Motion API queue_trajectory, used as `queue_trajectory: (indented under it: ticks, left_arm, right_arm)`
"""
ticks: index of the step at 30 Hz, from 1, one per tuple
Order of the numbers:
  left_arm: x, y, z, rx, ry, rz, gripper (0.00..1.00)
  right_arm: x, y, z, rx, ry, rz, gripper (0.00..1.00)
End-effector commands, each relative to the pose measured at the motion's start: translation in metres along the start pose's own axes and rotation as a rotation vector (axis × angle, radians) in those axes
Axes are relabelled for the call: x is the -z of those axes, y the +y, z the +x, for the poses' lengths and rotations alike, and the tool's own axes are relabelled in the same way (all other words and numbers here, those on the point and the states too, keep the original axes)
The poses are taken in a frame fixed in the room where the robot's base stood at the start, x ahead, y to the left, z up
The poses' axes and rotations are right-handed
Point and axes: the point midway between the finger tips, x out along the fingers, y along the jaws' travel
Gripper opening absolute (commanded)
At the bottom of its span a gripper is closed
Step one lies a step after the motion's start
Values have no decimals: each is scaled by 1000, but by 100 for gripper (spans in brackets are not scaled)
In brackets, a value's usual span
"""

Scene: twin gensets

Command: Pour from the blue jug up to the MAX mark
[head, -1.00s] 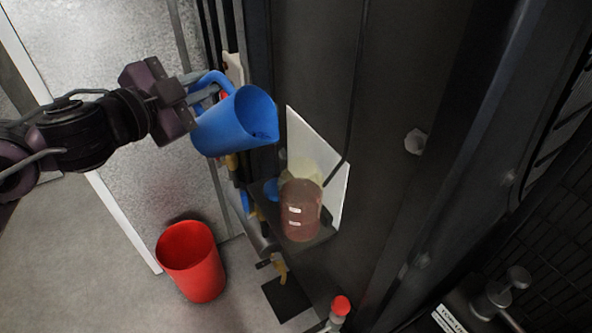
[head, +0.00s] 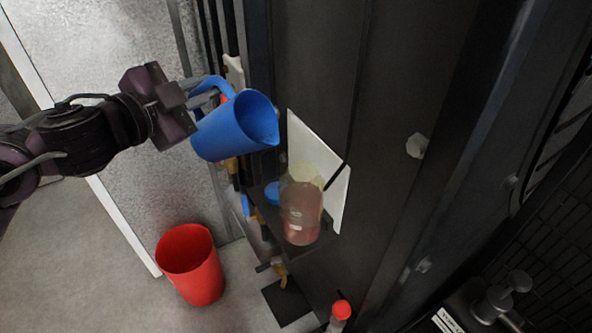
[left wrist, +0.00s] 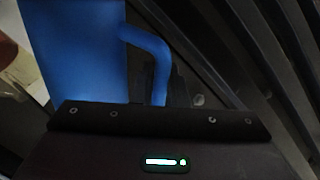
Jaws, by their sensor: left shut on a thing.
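The blue jug (head: 232,128) is held in the air, tilted with its mouth and spout towards the right. My left gripper (head: 203,93) is shut on its handle. In the left wrist view the jug (left wrist: 82,50) and its handle show close up. A see-through bottle (head: 301,212) with reddish-brown liquid stands on a dark shelf below and right of the jug. Pale marks show on its front, but I cannot read which is MAX. No stream shows between the spout and the bottle. My right gripper is not in view.
A blue cap (head: 272,192) lies beside the bottle. A white panel (head: 335,190) is behind it on the dark cabinet wall. A red bucket (head: 190,265) stands on the floor at lower left. A red-capped item (head: 341,309) is at the bottom.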

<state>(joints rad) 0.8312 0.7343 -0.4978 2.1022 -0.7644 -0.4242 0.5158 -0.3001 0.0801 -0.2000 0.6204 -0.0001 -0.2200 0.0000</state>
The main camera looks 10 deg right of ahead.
Motion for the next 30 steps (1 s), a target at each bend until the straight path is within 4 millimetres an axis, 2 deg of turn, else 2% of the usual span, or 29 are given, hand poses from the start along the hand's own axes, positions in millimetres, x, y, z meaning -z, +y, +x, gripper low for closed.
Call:
queue_trajectory:
  ticks: [23,30]
  left_arm:
    - [0,0,0,1,1,-1,0]
    - [-11,7,1,0,13,-73,0]
  right_arm:
    - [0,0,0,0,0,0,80]
    - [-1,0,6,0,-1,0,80]
